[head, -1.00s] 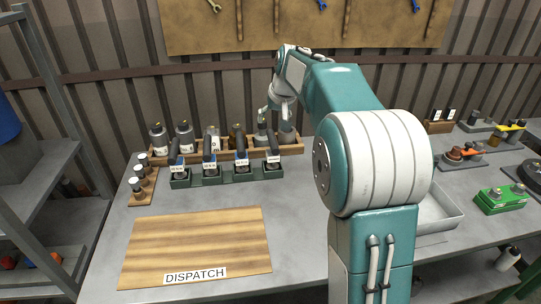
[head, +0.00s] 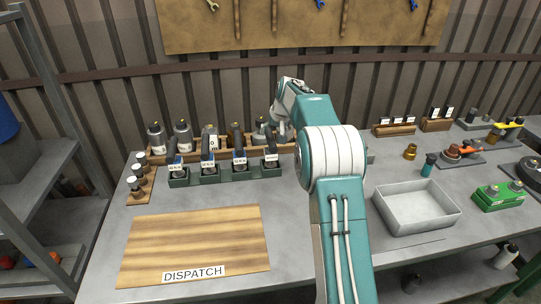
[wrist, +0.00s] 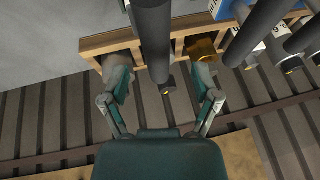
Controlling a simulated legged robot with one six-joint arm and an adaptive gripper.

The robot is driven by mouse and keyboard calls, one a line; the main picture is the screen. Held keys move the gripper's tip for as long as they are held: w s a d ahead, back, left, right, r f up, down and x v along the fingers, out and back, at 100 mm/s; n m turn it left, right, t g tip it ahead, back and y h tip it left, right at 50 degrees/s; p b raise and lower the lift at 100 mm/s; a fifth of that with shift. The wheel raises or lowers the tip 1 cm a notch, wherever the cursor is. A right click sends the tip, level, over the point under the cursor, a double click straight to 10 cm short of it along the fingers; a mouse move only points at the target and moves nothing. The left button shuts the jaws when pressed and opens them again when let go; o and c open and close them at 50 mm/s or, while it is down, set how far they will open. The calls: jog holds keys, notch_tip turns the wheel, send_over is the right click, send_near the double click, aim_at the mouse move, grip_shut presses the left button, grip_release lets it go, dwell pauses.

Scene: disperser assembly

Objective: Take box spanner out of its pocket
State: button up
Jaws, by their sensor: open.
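A long wooden rack (head: 222,151) with pockets stands at the back of the bench and holds several bottles and cylindrical parts. It also shows in the wrist view (wrist: 92,46). My gripper (head: 278,130) is over the rack's right end, partly hidden by my arm. In the wrist view my gripper (wrist: 158,80) is open, with a dark grey cylinder (wrist: 153,40) appearing between its fingers. I cannot tell whether it touches them. A brass-coloured part (wrist: 203,47) sits in the rack beside the right finger. I cannot tell for sure which part is the box spanner.
A green rack (head: 225,175) with several dark-handled, labelled tools stands close in front of the wooden rack. A wooden board marked DISPATCH (head: 195,240) lies at the front left. A grey tray (head: 425,224) and a green block (head: 499,197) are on the right.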

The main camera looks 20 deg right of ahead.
aim_at(272, 137)
jog(key=x, duration=0.4)
jog(key=shift+d+f, duration=0.1)
jog(key=shift+f, duration=0.15)
grip_shut()
jog(key=shift+r, duration=0.15)
